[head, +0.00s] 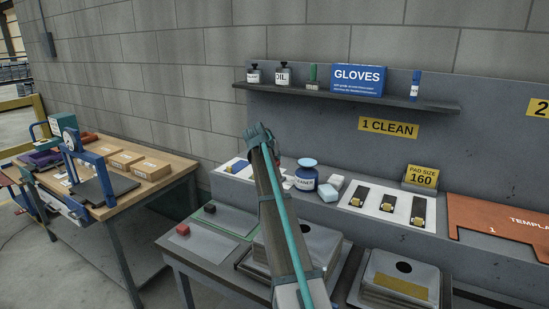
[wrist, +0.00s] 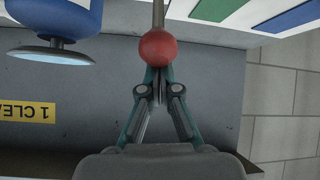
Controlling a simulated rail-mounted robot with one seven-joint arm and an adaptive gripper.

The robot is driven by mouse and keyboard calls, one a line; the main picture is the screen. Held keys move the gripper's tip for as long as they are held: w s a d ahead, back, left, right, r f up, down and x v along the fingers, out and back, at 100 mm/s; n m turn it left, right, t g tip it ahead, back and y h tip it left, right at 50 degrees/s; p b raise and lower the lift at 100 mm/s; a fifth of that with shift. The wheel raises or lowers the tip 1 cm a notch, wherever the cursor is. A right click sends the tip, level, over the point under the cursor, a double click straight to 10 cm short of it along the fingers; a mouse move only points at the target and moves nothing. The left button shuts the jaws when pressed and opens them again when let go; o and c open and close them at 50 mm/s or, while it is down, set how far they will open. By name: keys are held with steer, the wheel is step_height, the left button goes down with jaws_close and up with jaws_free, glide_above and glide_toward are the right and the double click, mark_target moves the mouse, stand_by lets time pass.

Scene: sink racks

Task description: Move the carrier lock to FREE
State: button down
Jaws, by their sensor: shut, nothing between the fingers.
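A lever with a red ball knob (wrist: 159,47) shows in the wrist view. A thin metal rod runs from the ball to the top edge. It stands beside a white panel (wrist: 215,10) with green and blue patches; no FREE marking is readable. My gripper (wrist: 158,88) is shut and empty, its fingertips close to the ball; I cannot tell whether they touch it.
A blue cleaner jar (head: 305,178) stands close to the right of my arm; it also shows in the wrist view (wrist: 60,20). A shelf (head: 345,97) with bottles and a GLOVES box (head: 357,79) hangs above. Metal trays (head: 400,283) lie in front. A wooden workbench (head: 165,183) is at left.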

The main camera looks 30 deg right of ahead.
steer(key=shift+s+a+f, duration=0.15)
steer(key=shift+s, duration=0.05)
